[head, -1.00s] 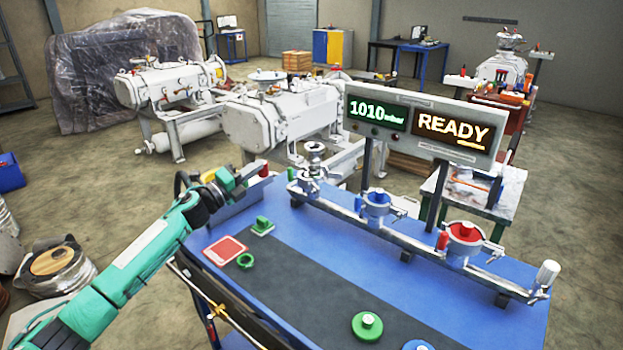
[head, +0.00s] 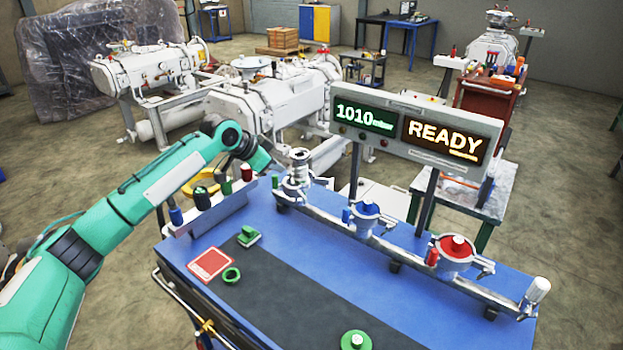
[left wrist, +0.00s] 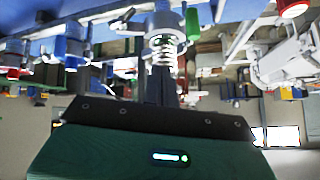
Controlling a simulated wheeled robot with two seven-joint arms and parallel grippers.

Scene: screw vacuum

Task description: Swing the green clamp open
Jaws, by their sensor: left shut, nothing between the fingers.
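The green clamp's upright green handle (left wrist: 193,24) shows in the left wrist view, beside a silver port (left wrist: 162,22) with a coiled metal part. In the head view this is the leftmost port (head: 297,165) on the long metal rail; the handle (head: 276,181) is small there. My left gripper (head: 274,165) is shut and empty, just left of that port. In the left wrist view its dark fingers (left wrist: 161,88) point at the port, with the green handle to their right. I cannot tell whether they touch the clamp. My right gripper is not in view.
Blue (head: 367,208) and red (head: 457,246) ports stand further along the rail (head: 400,258). A display panel (head: 410,130) stands behind it. A holder (head: 215,212) with coloured cylinders lies below my left arm.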

